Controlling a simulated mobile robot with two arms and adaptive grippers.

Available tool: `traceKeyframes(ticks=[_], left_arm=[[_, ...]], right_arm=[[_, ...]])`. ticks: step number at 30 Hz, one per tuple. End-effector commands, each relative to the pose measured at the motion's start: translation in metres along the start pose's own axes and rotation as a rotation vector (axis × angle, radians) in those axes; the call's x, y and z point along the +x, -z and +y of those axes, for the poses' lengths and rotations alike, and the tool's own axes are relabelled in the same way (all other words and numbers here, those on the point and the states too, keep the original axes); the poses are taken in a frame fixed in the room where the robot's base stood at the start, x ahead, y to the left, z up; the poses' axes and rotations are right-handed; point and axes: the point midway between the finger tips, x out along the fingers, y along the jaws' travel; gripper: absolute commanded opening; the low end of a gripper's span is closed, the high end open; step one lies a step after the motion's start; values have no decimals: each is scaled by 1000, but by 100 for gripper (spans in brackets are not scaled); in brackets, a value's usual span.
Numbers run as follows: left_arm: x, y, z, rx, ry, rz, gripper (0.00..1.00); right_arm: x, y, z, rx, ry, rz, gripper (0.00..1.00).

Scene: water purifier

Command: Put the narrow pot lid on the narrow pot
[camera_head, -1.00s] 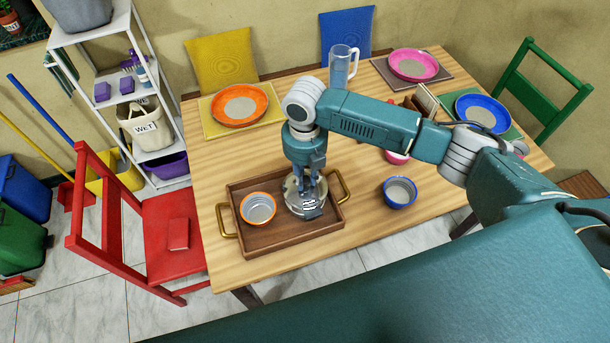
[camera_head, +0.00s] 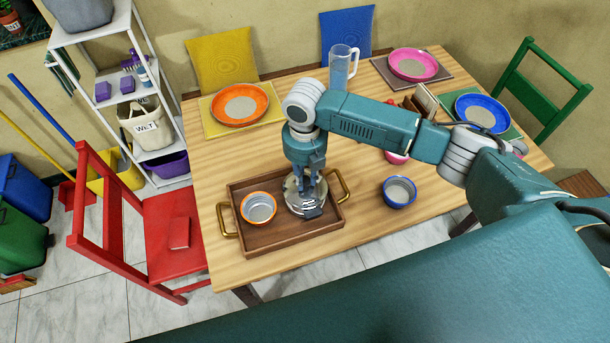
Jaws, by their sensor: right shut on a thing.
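My right gripper (camera_head: 311,208) points down over the right part of a wooden tray (camera_head: 270,241) on the table. It is shut on a round silvery, glassy lid (camera_head: 297,203), which I take to be the narrow pot lid. The gripper fingers hide part of it. What lies beneath the lid is hidden, so I cannot tell whether it rests on the narrow pot or on the tray. No pot shows clearly elsewhere. My left gripper is not in view.
An orange bowl (camera_head: 258,208) sits on the tray's left side. A blue bowl (camera_head: 399,191) stands right of the tray. Plates, a glass pitcher (camera_head: 342,66) and a wooden holder stand farther back. A red chair (camera_head: 172,240) is at the table's left. Bare tabletop lies behind the tray.

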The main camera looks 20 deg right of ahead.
Motion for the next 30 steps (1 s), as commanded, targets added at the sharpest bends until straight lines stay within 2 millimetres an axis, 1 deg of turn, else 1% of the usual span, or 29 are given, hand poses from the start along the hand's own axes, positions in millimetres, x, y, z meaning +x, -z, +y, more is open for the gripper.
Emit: traceKeyframes(ticks=[15, 16, 17, 26, 30], left_arm=[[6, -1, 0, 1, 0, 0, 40], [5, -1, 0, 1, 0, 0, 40], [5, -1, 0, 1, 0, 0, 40], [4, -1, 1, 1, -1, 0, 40], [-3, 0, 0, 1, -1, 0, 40]], right_arm=[[11, 0, 0, 0, 0, 0, 0], [10, 0, 0, 0, 0, 0, 25], [10, 0, 0, 0, 0, 0, 29], [10, 0, 0, 0, 0, 0, 29], [2, 0, 0, 0, 0, 0, 29]])
